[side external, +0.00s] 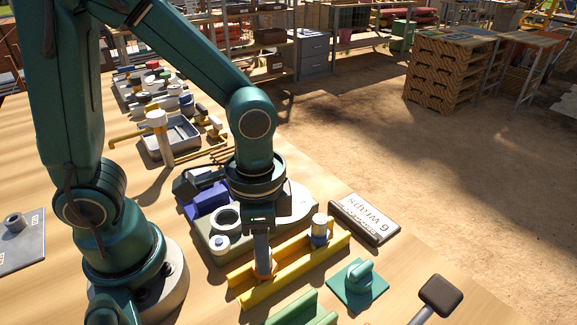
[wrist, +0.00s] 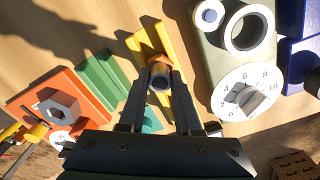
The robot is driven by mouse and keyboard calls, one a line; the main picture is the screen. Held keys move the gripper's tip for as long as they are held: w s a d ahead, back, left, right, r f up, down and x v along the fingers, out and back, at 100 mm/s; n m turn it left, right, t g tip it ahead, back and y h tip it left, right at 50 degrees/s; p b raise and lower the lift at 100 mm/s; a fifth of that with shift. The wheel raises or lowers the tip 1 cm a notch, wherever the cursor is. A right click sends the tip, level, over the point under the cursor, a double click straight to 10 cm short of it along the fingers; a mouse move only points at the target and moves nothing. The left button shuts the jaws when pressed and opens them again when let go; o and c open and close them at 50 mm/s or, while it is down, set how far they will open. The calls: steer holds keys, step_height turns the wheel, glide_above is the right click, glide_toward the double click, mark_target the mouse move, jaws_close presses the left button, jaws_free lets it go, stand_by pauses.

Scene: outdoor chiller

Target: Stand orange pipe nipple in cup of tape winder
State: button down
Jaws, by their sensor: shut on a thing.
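The orange pipe nipple (side external: 265,269) is near the left end of the yellow channel (side external: 298,270). In the wrist view the nipple (wrist: 161,61) shows an orange collar and a grey round end. My gripper (side external: 263,262) points down and is shut on it; the fingers (wrist: 160,76) are on both sides of it. Whether the nipple touches the channel is hard to tell. The tape winder (side external: 216,255) is an olive-grey body just behind my gripper. Its round, dark, open cup (side external: 226,216) is empty. The wrist view shows the cup (wrist: 250,28) at upper right, above a numbered white dial (wrist: 262,100).
A blue-based fitting (side external: 320,231) stands at the channel's right end. A "6 wraps" plate (side external: 364,218), a teal block (side external: 359,287), a green channel (side external: 305,312) and a dark-headed mallet (side external: 440,295) lie around. A blue block (side external: 206,198) adjoins the winder. A grey tray (side external: 178,140) is farther back.

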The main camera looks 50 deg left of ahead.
steer(key=shift+r, duration=0.1)
steer(key=shift+r, duration=3.45)
steer(key=c, duration=1.2)
jaws_free()
jaws_close()
